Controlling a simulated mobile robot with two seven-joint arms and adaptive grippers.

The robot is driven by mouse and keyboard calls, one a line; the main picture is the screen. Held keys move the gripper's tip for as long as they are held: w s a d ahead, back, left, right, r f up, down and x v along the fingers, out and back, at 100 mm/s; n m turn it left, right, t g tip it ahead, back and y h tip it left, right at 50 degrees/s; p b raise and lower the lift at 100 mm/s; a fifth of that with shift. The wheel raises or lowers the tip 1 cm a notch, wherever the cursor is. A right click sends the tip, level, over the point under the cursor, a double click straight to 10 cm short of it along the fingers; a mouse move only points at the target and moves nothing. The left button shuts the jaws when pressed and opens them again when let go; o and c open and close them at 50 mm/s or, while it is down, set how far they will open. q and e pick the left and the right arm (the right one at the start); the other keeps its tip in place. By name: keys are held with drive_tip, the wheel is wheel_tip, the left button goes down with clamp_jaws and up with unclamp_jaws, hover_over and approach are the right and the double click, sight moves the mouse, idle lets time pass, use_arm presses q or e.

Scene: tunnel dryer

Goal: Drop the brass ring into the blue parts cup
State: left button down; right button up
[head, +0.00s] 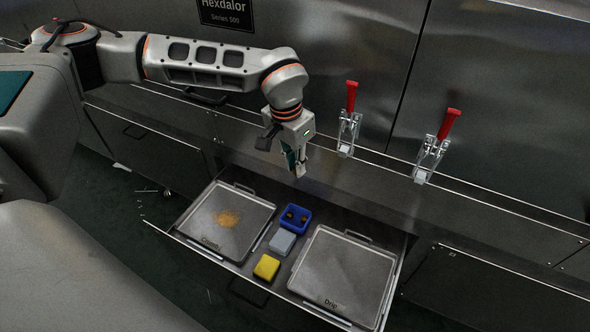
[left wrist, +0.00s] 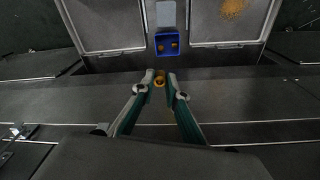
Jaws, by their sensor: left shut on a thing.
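My left gripper (head: 299,172) points down above the back part of the open drawer, higher than the cup. In the left wrist view its fingertips (left wrist: 161,80) are shut on the brass ring (left wrist: 160,79), a small golden piece. I cannot make out the ring in the head view. The blue parts cup (head: 296,219) stands in the drawer between the two trays, below the gripper. In the left wrist view the cup (left wrist: 168,34) lies beyond the fingertips, with two brass-coloured pieces inside. My right gripper is not in view.
The drawer holds a crumb tray (head: 207,243) with orange crumbs at left and a drip tray (head: 318,283) at right. A grey box (head: 282,241) and a yellow box (head: 266,267) stand before the cup. Two red-handled clamps (head: 349,120) (head: 436,145) stand right of my gripper.

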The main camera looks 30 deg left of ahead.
use_arm(q)
drive_tip(key=w+a+f+b, duration=0.1)
drive_tip(key=f, duration=0.5)
drive_tip(key=w+a+f+m+b, duration=0.1)
drive_tip(key=a+f+b, duration=0.1)
drive_tip(key=f, duration=0.3)
drive_tip(key=shift+w+f+b, duration=0.3)
drive_tip(key=shift+f, duration=0.1)
drive_tip(key=c, duration=1.9)
unclamp_jaws()
drive_tip(key=r, duration=0.4)
drive_tip(key=s+r, duration=0.1)
drive_tip(key=r, duration=0.7)
drive_tip(key=shift+s+a, duration=0.25)
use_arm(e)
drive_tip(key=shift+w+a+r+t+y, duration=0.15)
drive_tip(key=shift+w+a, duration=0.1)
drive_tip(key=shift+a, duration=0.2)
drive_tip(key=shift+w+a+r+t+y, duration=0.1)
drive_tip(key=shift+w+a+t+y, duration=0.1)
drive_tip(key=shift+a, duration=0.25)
